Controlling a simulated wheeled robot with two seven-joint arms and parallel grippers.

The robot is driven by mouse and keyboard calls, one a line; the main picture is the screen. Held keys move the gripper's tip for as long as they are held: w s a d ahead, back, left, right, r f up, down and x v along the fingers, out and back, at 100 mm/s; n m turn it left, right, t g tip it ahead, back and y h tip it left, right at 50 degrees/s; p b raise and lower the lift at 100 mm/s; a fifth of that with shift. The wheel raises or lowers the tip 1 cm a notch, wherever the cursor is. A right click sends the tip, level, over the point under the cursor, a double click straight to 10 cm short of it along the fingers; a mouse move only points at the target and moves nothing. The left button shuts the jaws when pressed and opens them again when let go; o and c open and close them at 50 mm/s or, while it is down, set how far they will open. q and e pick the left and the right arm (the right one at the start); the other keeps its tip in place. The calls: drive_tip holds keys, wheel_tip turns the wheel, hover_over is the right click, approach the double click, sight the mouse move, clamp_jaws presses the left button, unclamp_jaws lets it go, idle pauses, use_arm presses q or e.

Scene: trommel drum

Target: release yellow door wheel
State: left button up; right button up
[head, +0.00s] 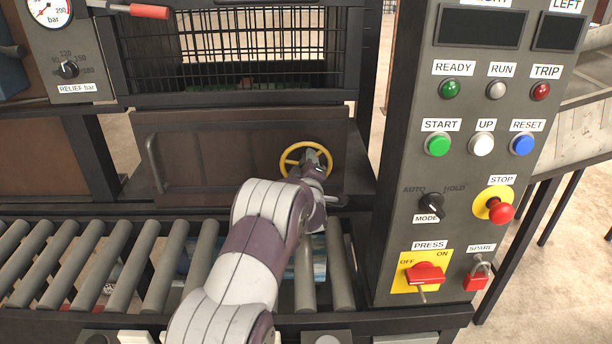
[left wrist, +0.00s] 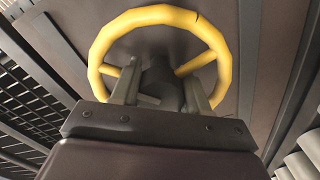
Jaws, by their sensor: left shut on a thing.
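The yellow door wheel (head: 290,152) is on the right part of a brown metal door (head: 215,160), below a black wire cage. In the left wrist view the wheel (left wrist: 160,17) fills the upper middle, with its spokes and dark hub behind my fingers. My left gripper (head: 314,160) reaches the wheel from the front and covers its lower right part. In the left wrist view the fingers of my left gripper (left wrist: 162,92) stand on both sides of the dark hub, shut on the wheel's middle. My right gripper is not in view.
A grey control panel (head: 400,225) with buttons, a red stop knob and a press switch stands close on the right. A roller conveyor (head: 130,265) runs below the door. A door handle (head: 153,165) is at the door's left. A pressure gauge (head: 48,10) is upper left.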

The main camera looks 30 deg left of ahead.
use_arm(q)
drive_tip(key=n+b, duration=0.2)
drive_tip(key=b, duration=0.1)
drive_tip(key=n+b, duration=0.4)
drive_tip(key=b, duration=0.1)
drive_tip(key=shift+f+n+b, duration=0.3)
drive_tip(key=shift+f+b, duration=0.05)
drive_tip(key=shift+r+n+b, duration=0.25)
drive_tip(key=shift+n+b, duration=0.75)
drive_tip(key=shift+b, duration=0.2)
drive_tip(key=o, duration=0.8)
drive_tip(key=shift+c, duration=0.2)
drive_tip(key=shift+r, duration=0.1)
drive_tip(key=v, duration=1.2)
drive_tip(key=shift+s+d+p, duration=0.25)
drive_tip(key=shift+p, duration=0.05)
